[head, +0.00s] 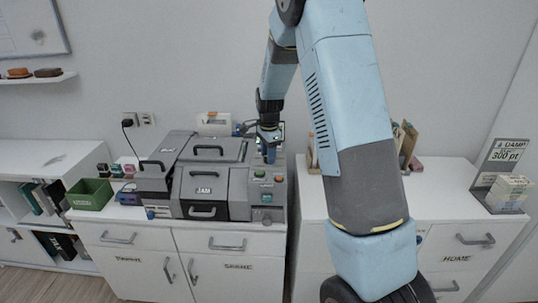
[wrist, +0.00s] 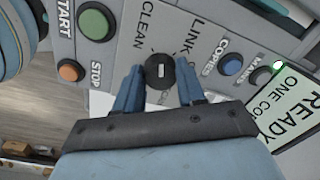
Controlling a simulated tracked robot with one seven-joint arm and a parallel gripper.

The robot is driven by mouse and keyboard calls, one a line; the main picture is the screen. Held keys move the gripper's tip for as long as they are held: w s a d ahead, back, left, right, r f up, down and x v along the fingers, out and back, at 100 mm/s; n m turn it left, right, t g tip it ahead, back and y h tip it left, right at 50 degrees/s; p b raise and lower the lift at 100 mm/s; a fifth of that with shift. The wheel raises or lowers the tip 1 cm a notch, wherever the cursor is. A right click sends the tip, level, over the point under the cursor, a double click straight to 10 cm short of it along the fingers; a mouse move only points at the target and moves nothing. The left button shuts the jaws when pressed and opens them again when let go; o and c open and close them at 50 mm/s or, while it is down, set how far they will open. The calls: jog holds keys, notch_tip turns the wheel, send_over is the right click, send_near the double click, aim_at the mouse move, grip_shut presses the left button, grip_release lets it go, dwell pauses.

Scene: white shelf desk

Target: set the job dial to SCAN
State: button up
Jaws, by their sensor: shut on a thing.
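The job dial (wrist: 159,70) is a round black knob with a short white mark, on the machine's grey panel. Around it in the wrist view I read CLEAN and LINK; other labels are partly hidden by the knob and fingers. I cannot tell which label the mark points to. My gripper (wrist: 160,80) has its blue fingers on either side of the knob and is shut on it. In the head view my gripper (head: 268,151) reaches down to the right part of the grey machine (head: 238,190); the dial is hidden there.
Near the dial are a green START button (wrist: 93,24), an orange STOP button (wrist: 71,71), a blue COPIES button (wrist: 232,64) and a screen (wrist: 293,100) reading READY. A green bin (head: 90,194) stands left of the machine on the white desk (head: 135,233).

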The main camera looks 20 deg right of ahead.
jog(key=n, duration=0.4)
jog(key=shift+n, duration=0.3)
jog(key=n, duration=0.4)
jog(key=shift+n, duration=0.3)
jog(key=n, duration=0.4)
jog(key=shift+d+n+g, duration=0.1)
jog(key=shift+n+g, duration=0.2)
jog(key=n, duration=0.4)
jog(key=shift+f, duration=0.1)
jog(key=n, duration=0.9)
jog(key=shift+d+n+g, duration=0.15)
jog(key=shift+n+g, duration=0.15)
jog(key=n, duration=0.5)
jog(key=shift+w, duration=0.1)
jog(key=shift+n, duration=2.3)
